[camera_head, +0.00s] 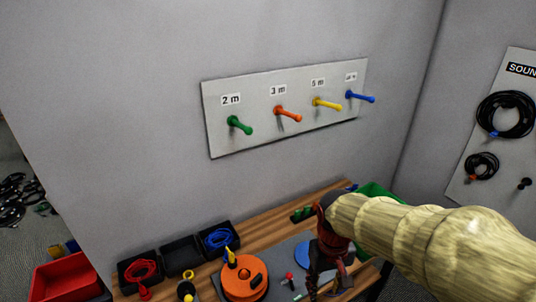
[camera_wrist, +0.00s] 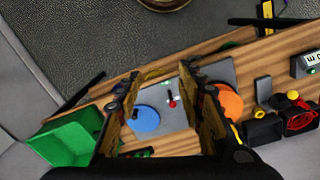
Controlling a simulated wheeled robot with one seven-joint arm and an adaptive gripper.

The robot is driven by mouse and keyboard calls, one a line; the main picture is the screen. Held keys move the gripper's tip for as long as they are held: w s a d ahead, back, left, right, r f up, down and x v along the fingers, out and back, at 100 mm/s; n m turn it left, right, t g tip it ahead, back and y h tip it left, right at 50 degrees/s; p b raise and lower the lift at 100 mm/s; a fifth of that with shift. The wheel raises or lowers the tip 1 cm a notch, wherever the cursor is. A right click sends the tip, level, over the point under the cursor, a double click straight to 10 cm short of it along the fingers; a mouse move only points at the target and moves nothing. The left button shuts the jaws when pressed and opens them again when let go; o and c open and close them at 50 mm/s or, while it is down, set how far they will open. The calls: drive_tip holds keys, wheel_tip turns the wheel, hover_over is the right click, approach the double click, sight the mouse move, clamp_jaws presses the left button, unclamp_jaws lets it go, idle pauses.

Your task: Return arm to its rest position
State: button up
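My arm (camera_head: 430,232), tan with a wood-like grain, reaches in from the right in the head view. My gripper (camera_head: 330,265) hangs above the workbench (camera_head: 275,222), in front of the grey mat (camera_head: 213,284). In the wrist view my gripper (camera_wrist: 163,88) has its two fingers well apart, with nothing between them. Through the gap show the grey mat (camera_wrist: 172,92), a blue disc (camera_wrist: 142,118) and a small red-topped item (camera_wrist: 172,104), all lying below on the bench.
An orange reel (camera_head: 243,284) and black bins with red (camera_head: 140,270) and blue cable (camera_head: 217,238) stand left of my gripper. A green bin (camera_wrist: 62,142) is at the bench end. A peg board (camera_head: 290,110) with coloured pegs hangs on the wall above.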

drive_tip(key=s+d+r+m+t, duration=0.1)
drive_tip(key=s+d+r+t, duration=0.1)
drive_tip(key=s+r, duration=0.3)
drive_tip(key=s+d+r+m+t, duration=0.1)
drive_tip(key=s+d+r+t, duration=0.1)
drive_tip(key=s+r, duration=0.3)
drive_tip(key=shift+d+r+t, duration=0.4)
drive_tip(key=shift+r+t, duration=0.5)
